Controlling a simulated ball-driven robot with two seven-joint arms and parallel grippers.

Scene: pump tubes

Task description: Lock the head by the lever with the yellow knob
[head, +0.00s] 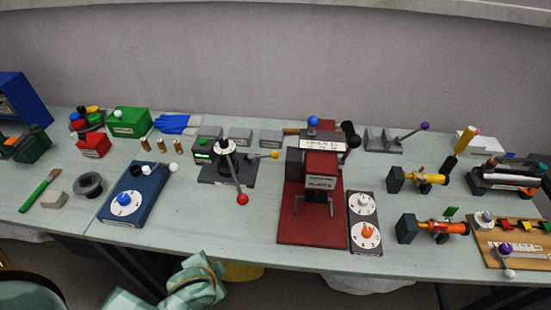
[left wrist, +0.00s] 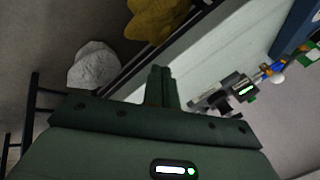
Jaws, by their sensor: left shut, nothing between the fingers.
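The lever with the yellow knob (head: 275,155) sticks out to the right from a dark-based device (head: 225,182) left of the table's middle in the head view. This device has a round white-marked head (head: 228,147), a lever with a red knob (head: 242,199) towards the front, and a dark box with a green display (head: 202,155) at its left. In the left wrist view a similar lit green display (left wrist: 245,91) shows at the right. My left gripper (left wrist: 162,72) is shut and empty, apart from the device. It does not show in the head view. My right gripper is in neither view.
A red press (head: 310,215) stands right of the device, and a blue box with a dial (head: 139,196) lies to its left. Grey blocks (head: 241,136) sit behind. The table's front strip below the red knob is clear.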

